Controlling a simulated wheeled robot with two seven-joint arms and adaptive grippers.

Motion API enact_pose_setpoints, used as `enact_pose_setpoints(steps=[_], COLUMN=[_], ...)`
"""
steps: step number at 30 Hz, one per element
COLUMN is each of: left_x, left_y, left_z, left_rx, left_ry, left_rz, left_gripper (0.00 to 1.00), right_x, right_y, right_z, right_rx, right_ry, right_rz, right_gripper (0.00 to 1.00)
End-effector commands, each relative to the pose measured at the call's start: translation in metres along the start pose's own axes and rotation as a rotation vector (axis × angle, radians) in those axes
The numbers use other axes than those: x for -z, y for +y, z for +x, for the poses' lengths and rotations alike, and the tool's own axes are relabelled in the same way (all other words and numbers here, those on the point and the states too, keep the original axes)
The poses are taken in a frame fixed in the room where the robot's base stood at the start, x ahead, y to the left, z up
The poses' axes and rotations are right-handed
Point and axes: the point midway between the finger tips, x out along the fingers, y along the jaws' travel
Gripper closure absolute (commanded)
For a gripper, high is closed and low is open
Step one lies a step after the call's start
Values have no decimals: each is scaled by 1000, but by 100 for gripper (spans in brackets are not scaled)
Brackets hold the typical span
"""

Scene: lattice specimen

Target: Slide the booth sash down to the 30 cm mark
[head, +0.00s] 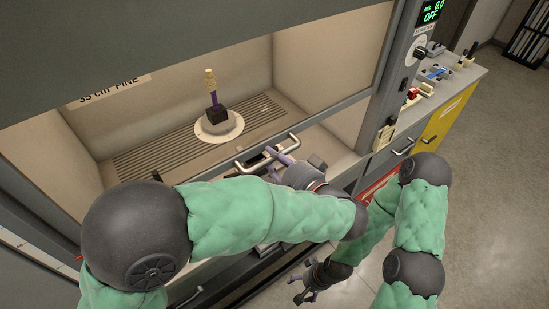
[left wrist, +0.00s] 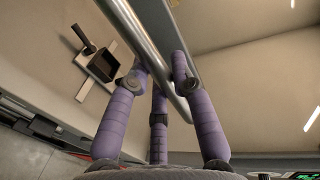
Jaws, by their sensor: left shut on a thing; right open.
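The booth sash (head: 330,112) is a clear panel in a grey frame, with its lower rail above the worktop. A metal bar handle (head: 292,137) is on that rail. My left gripper (head: 283,158) is shut on the handle; in the left wrist view its purple fingers (left wrist: 165,75) are around the shiny bar (left wrist: 142,38). A pale scale strip (head: 38,244) with a small red mark runs along the left post; its figures are too small to read. My right gripper (head: 308,284) is open and empty, low in front of the booth.
Inside the booth a purple-and-tan specimen on a black block (head: 217,114) stands on a white round plate (head: 219,132). A green display (head: 431,10) reads OFF on the right post. A side counter (head: 455,85) holds small tools above a yellow cabinet (head: 445,118).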

Motion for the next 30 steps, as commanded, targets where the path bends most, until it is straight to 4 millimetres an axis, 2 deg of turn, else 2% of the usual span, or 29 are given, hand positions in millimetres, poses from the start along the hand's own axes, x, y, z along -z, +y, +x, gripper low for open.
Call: enact_pose_setpoints(steps=[2,3,5,6,15,19,30], left_x=[0,0,0,0,0,0,0], left_y=[0,0,0,0,-1,-9,-72], left_z=[0,0,0,0,0,-2,-14], left_rx=[0,0,0,0,0,1,0], left_ry=[1,1,1,1,0,0,1], left_rz=[0,0,0,0,0,-2,-7], left_gripper=[100,71,54,51,51,51,51], right_x=[0,0,0,0,0,0,0], right_y=[0,0,0,0,0,0,0], right_z=[0,0,0,0,0,0,0], right_rx=[0,0,0,0,0,0,0], right_ry=[0,0,0,0,0,0,0], right_rz=[0,0,0,0,0,0,0], right_gripper=[21,21,21,21,21,21,21])
